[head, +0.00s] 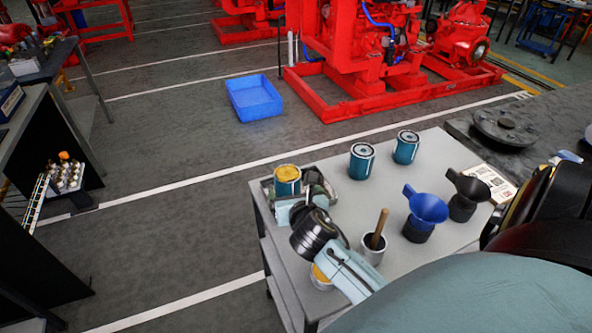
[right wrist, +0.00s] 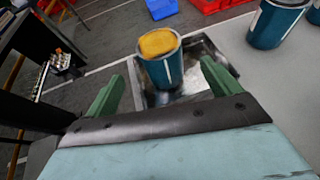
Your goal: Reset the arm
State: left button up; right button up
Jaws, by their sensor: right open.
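My right gripper (head: 303,201) is over the near left part of a grey table, at a metal tray (head: 264,188). Its two green fingers are spread in the right wrist view (right wrist: 163,80), with nothing held between them. A blue canister with a yellow top (head: 287,180) stands upright in the tray. In the right wrist view this canister (right wrist: 162,62) shows beyond and between the fingertips; I cannot tell whether they touch it. My right arm hides part of the tray. My left gripper is not in view.
Two blue canisters (head: 361,161) (head: 406,147) stand at the table's back. A cup with a wooden handle (head: 373,246), a blue funnel (head: 427,207) and a black funnel (head: 467,192) stand nearby. A yellow-topped can (head: 321,277) is partly under my arm. A blue crate (head: 254,98) lies on the floor.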

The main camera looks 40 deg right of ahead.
jog(key=shift+v, duration=1.15)
